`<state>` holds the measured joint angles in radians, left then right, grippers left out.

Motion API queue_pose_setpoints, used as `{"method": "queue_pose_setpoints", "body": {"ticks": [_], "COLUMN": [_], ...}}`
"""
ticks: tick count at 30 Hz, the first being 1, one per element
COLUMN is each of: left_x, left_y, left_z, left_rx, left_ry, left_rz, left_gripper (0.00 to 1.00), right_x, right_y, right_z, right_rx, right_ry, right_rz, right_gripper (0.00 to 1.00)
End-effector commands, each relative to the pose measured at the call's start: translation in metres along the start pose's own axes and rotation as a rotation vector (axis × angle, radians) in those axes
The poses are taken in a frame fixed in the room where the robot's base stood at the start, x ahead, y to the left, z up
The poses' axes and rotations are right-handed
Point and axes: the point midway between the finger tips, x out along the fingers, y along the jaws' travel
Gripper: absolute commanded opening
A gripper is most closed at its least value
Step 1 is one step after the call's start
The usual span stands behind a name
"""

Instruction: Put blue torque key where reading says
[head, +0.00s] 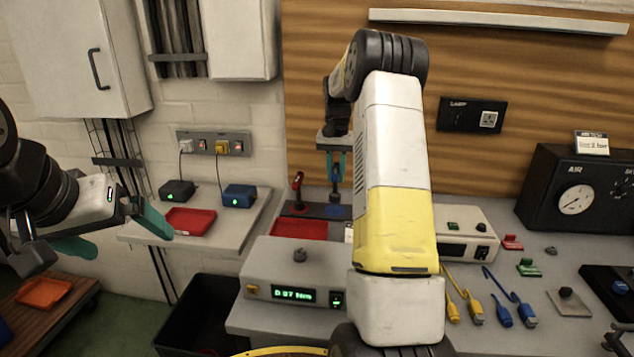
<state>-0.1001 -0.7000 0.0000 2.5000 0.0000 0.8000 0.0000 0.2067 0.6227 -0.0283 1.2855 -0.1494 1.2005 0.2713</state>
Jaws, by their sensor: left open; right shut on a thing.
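My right gripper (333,166) reaches down over a dark key stand (309,211) at the back of the bench. It is shut on a slim upright key, which I take to be the blue torque key (335,203); its blue part is low at the stand and partly hidden by the fingers. A red-handled key (297,186) stands upright to its left. A grey tester (300,273) has a green reading that looks like "0.97 Nm", its first digits unclear. My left gripper (112,230) is open and empty at the left, apart from the shelf.
Red trays lie on the left shelf (190,221) and before the stand (300,229). A black bin (200,312) is below. An AIR gauge box (578,195), a white instrument (466,235) and yellow and blue leads (503,311) are at right. My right arm hides the bench middle.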

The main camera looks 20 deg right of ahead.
Motion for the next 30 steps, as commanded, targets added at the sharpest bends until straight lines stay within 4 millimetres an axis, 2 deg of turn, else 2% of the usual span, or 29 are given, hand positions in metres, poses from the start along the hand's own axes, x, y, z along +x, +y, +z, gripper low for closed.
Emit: {"method": "queue_pose_setpoints", "body": {"ticks": [7, 18, 19, 22, 30], "left_x": [0.0, 0.0, 0.0, 0.0, 0.0], "left_y": [0.0, 0.0, 0.0, 0.0, 0.0], "left_z": [0.0, 0.0, 0.0, 0.0, 0.0], "left_rx": [0.0, 0.0, 0.0, 0.0, 0.0], "left_ry": [0.0, 0.0, 0.0, 0.0, 0.0], "left_rz": [0.0, 0.0, 0.0, 0.0, 0.0], "left_gripper": [1.0, 1.0, 1.0, 1.0, 1.0], "right_x": [0.034, 0.039, 0.039, 0.039, 0.038], "right_y": [0.001, 0.001, 0.001, 0.001, 0.001], "right_z": [-0.001, -0.001, -0.001, -0.001, -0.001], "right_rx": [0.002, 0.001, 0.001, 0.001, 0.001], "right_ry": [-0.001, -0.001, -0.001, -0.001, 0.0], "right_rz": [0.001, 0.0, 0.001, 0.0, 0.0], "right_gripper": [0.0, 0.0, 0.26, 0.43, 0.43]}}
